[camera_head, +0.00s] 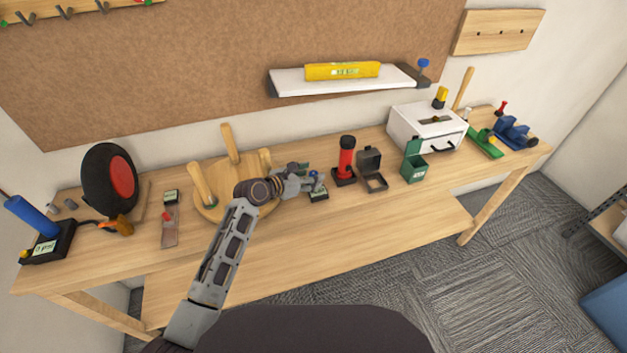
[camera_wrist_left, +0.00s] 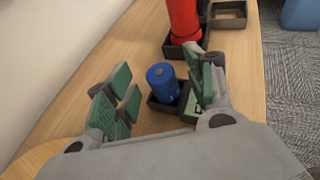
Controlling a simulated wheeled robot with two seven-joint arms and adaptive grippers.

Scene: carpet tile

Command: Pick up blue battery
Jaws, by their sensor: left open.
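The blue battery (camera_wrist_left: 162,82) stands upright in a small black holder (camera_wrist_left: 186,92) with a light label, seen in the left wrist view. In the head view the battery (camera_head: 313,174) is a small blue spot beside the gripper, mostly hidden, above its holder (camera_head: 319,194) on the workbench. My left gripper (camera_head: 305,182) is close to it. In the left wrist view the open left gripper (camera_wrist_left: 163,90) has its green finger pads on either side of the battery, with visible gaps. I cannot tell how far the battery lies between the pads in depth. My right gripper is in neither view.
A red cylinder (camera_head: 346,158) in a black base stands just right of the holder, then an open black box (camera_head: 372,170) and a green bin (camera_head: 413,165). A wooden stool (camera_head: 228,142) lies upturned behind my left arm. The bench front (camera_head: 300,230) is clear.

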